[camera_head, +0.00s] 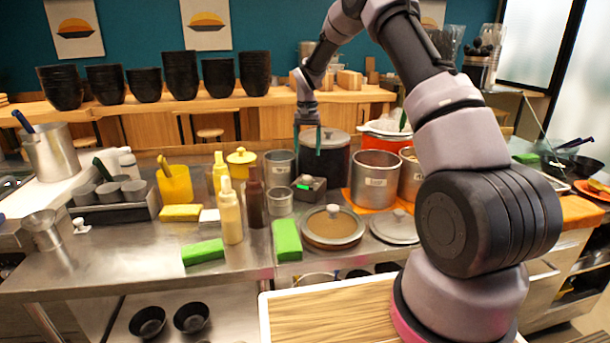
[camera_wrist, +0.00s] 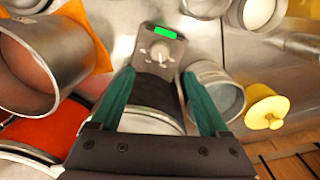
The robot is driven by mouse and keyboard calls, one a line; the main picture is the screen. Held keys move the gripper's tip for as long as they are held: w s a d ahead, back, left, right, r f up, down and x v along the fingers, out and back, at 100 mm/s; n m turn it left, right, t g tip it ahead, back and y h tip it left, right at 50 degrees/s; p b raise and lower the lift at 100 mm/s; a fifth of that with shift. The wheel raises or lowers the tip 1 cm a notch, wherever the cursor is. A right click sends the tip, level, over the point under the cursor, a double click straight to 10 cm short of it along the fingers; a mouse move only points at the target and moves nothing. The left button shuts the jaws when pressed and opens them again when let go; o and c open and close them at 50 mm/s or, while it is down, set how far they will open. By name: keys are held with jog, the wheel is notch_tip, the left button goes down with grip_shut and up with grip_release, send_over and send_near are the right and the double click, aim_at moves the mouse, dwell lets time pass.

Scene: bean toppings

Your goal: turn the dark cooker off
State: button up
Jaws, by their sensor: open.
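The dark cooker (camera_head: 328,163) is a black round pot with a metal lid, standing towards the back of the steel counter. Its grey control box (camera_head: 312,190) with a lit green display sticks out at the front. In the wrist view the box shows a round silver knob (camera_wrist: 160,52) beside the green display (camera_wrist: 165,32), and the black body (camera_wrist: 155,95) lies between my fingers. My gripper (camera_head: 308,148) is open and empty, pointing down above the cooker. In the wrist view its teal fingertips (camera_wrist: 158,73) are apart, just short of the knob and not touching it.
A metal pot (camera_head: 279,166) and a small cup (camera_head: 279,202) stand left of the cooker. A large steel pot (camera_head: 375,180) and a red-orange cooker (camera_head: 386,131) stand right. Sauce bottles (camera_head: 231,215) and a lidded pan (camera_head: 331,228) are in front.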

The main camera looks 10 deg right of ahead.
aim_at(307, 177)
notch_tip(307, 177, down, 10)
jog(key=shift+f, duration=0.1)
dwell(0.4)
grip_shut()
jog(key=shift+n, duration=0.4)
jog(key=n, duration=0.3)
jog(key=shift+n, duration=2.6)
